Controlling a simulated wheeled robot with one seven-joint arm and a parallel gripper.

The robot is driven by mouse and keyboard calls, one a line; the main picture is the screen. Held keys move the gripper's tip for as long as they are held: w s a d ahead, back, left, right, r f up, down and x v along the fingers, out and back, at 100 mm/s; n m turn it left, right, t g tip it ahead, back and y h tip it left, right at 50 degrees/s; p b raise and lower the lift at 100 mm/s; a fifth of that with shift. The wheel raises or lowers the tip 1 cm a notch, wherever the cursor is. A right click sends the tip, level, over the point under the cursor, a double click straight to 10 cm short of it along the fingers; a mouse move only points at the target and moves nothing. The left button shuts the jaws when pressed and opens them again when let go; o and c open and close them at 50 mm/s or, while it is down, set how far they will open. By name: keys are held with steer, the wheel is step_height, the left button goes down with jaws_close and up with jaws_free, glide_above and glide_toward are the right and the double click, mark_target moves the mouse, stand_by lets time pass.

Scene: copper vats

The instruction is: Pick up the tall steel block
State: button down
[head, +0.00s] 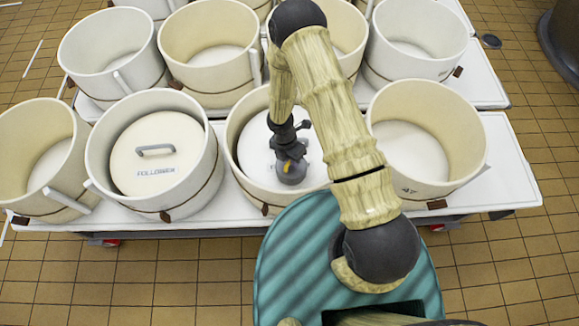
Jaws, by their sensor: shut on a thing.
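My gripper (289,160) points down into the middle front vat (240,128), with my arm reaching over from the right. It is shut on a small grey thing, which I take to be the tall steel block (291,174), low in the vat over a white round surface. The gripper covers much of the block, so its full height and whether it touches the surface below cannot be told. A small yellow patch shows at the gripper.
Other cream and white vats stand close around on white wheeled tables. The front left vat (92,180) holds a white follower lid (157,165) with a handle. A right vat (474,150) looks empty. Tan tiled floor (180,285) is clear in front.

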steer(key=shift+s+a, duration=0.1)
steer(key=shift+a, duration=0.05)
steer(key=shift+w, duration=0.2)
stand_by(0.3)
steer(key=shift+a, duration=0.15)
steer(key=shift+s+d, duration=0.1)
steer(key=shift+d, duration=0.2)
steer(key=shift+r, duration=0.1)
